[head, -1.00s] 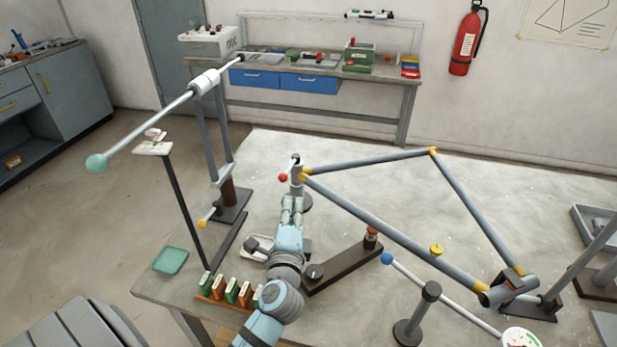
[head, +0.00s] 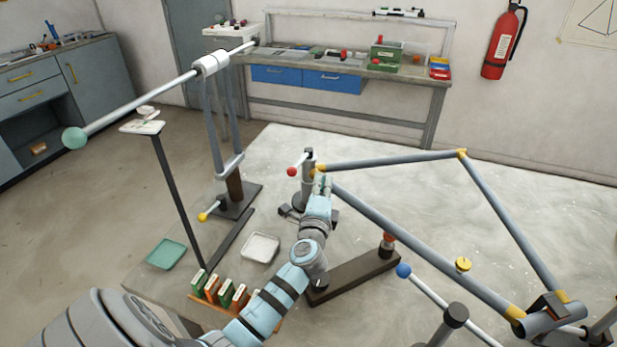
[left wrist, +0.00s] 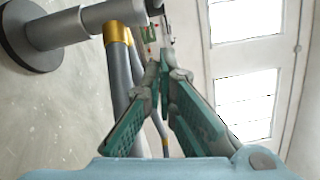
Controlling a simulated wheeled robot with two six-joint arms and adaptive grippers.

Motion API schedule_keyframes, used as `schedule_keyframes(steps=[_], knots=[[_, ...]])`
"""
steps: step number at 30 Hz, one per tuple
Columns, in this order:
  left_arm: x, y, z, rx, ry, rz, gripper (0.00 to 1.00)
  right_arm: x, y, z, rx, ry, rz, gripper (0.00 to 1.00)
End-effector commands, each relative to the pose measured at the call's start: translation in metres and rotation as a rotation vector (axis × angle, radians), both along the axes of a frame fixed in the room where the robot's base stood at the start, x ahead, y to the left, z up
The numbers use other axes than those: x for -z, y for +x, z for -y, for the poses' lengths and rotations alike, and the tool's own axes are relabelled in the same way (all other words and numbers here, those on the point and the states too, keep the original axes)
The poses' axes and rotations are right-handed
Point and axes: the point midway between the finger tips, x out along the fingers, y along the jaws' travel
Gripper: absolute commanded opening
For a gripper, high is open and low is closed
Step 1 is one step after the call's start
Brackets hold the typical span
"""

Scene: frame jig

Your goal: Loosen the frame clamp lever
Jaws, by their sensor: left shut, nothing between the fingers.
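The frame (head: 400,234) is a triangle of grey tubes with yellow joints; its left corner meets an upright clamp post (head: 309,190). A short lever with a red ball (head: 292,171) sticks out to the left at the top of this post. My left gripper (head: 322,178) is shut and empty, in front of the frame's left corner and to the right of the red ball. In the left wrist view the fingers (left wrist: 162,70) meet beside a grey tube with a yellow band (left wrist: 116,32). The red ball cannot be made out there. My right gripper is out of view.
A stand with a yellow-knobbed lever (head: 208,213) and a long rod with a green ball (head: 75,138) is to the left. A white tray (head: 261,247), several small boxes (head: 226,292) and a dark bar (head: 350,275) lie nearby. The table beyond the post is clear.

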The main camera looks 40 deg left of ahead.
Motion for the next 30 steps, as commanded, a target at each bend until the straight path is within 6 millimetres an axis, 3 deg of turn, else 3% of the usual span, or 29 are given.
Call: schedule_keyframes(steps=[3,9,30], knots=[[-0.006,-0.003,-0.019,0.000,0.005,-0.002,0.00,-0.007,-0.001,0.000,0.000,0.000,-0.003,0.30],[-0.008,-0.008,-0.036,0.003,0.002,-0.002,0.00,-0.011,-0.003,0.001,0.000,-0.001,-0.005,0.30],[-0.007,-0.012,-0.043,0.052,0.002,0.001,0.00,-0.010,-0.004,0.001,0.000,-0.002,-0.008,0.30]])
